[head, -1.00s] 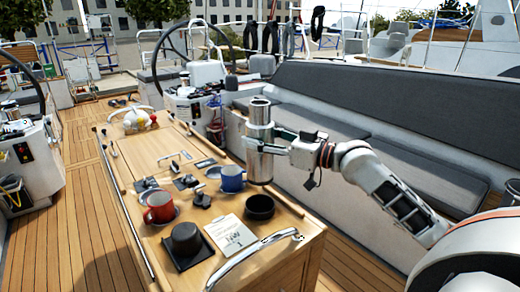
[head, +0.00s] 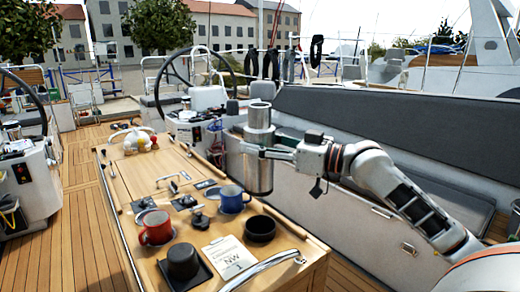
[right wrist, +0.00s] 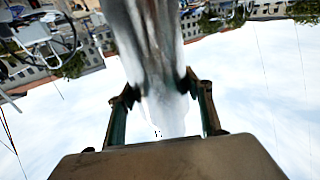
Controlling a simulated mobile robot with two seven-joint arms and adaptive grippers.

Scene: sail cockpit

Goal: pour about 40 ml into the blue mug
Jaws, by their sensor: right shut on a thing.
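The blue mug (head: 231,200) stands upright on a saucer at the right side of the wooden cockpit table (head: 133,190). My right gripper (head: 262,152) is shut on a steel flask (head: 258,172). The flask is upright in the air, up and to the right of the mug in the head view, with no visible tilt. In the right wrist view the flask (right wrist: 155,60) is blurred between the two fingers (right wrist: 160,105). The mug's inside and the liquid cannot be made out. My left gripper is not in view.
A red mug (head: 156,228) on a saucer, a dark bowl (head: 260,229), a black upturned cup-like thing (head: 183,262) on a tray and a white card (head: 229,256) crowd the near table. A grab rail (head: 268,268) edges the front. A grey bench (head: 430,190) lies right.

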